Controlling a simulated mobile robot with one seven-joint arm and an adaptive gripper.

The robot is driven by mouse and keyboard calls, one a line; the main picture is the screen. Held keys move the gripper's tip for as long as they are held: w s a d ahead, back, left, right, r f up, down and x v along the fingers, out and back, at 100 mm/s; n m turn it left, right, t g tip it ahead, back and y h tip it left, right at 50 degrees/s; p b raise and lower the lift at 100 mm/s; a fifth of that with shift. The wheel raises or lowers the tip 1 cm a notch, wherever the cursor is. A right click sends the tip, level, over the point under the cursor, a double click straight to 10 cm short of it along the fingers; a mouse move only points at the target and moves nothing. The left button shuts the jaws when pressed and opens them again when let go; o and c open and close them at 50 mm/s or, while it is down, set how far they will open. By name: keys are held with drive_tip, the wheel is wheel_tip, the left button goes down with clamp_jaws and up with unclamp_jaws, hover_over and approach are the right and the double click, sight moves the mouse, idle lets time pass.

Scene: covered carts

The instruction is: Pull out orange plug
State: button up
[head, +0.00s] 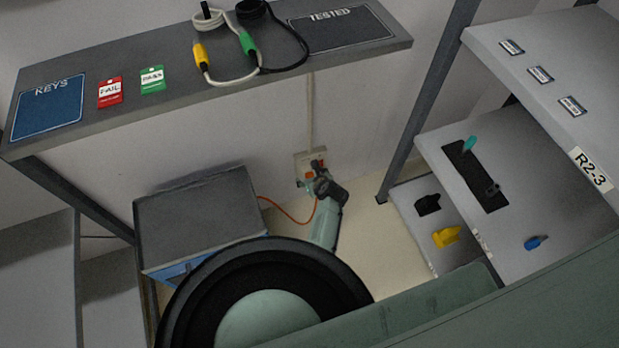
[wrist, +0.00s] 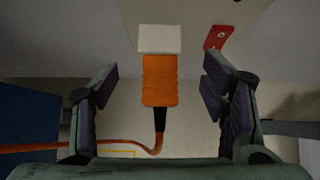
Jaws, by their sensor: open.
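The orange plug (wrist: 160,82) stands between the two open fingers of my gripper (wrist: 160,105) in the wrist view, with a gap on each side. Its top end meets a white block (wrist: 159,39) on the pale socket plate. An orange cord (wrist: 90,146) leaves its lower end and runs left. In the head view my gripper (head: 322,184) is at the wall socket plate (head: 300,164), low under the shelf. The plug itself is mostly hidden there; its orange cord (head: 285,214) shows, running left to the grey-topped box.
A grey-topped blue box (head: 195,218) stands left of my arm. A red switch (wrist: 217,37) is on the plate right of the plug. The shelf (head: 180,100) above holds tags and cables. Shelves (head: 510,220) with small items stand at the right.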

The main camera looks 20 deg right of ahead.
drive_tip(key=v, duration=1.2)
idle(0.4)
